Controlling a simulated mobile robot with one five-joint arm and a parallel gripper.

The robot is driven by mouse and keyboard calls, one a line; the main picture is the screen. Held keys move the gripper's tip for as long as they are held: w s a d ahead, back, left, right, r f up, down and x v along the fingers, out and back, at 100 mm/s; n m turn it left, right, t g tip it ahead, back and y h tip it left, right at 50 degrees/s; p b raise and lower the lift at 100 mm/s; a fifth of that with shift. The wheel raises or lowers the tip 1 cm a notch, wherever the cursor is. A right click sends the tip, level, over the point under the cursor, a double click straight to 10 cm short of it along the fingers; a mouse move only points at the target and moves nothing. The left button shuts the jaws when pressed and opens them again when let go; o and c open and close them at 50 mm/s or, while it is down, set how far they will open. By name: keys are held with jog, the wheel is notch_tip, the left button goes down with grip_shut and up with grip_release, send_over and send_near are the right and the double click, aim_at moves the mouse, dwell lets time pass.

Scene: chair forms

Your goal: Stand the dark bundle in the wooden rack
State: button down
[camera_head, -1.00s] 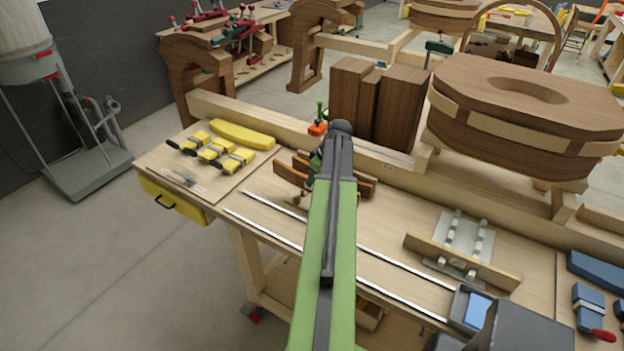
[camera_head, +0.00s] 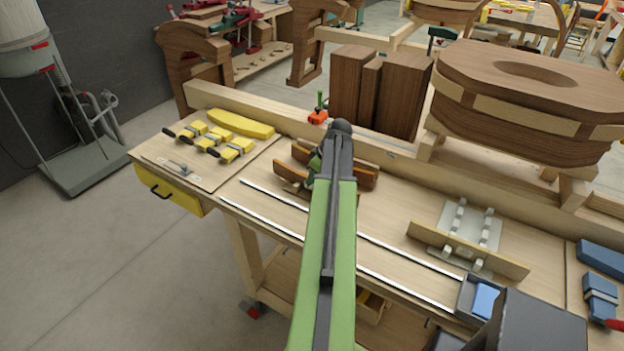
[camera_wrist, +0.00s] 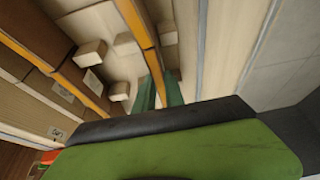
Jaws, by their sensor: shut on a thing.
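My gripper (camera_wrist: 160,92) shows dark green fingers in the wrist view, shut on a dark brown strip with an orange edge (camera_wrist: 143,25), which I take for the dark bundle. In the head view my green arm hides the fingers and much of what they hold. Brown strips show on both sides of the arm tip; the right-hand one (camera_head: 366,178) lies low over the bench. In the wrist view, brown boards with orange edges (camera_wrist: 82,78) stand at the left, with pale blocks (camera_wrist: 90,52) beside them. I cannot tell clearly which pieces form the wooden rack.
Tall dark wood blocks (camera_head: 405,95) and a large chair form (camera_head: 540,85) stand along the back of the workbench (camera_head: 390,225). Yellow clamps (camera_head: 215,140) lie at the left, a grey plate with a board (camera_head: 468,225) at the right. Two metal rails (camera_head: 390,247) cross the bench.

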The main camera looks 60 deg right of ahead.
jog(key=shift+f+b, duration=0.3)
jog(key=c, duration=1.3)
grip_release()
jog(key=p+v, duration=1.6)
jog(key=v, duration=0.1)
jog(key=shift+r, duration=0.3)
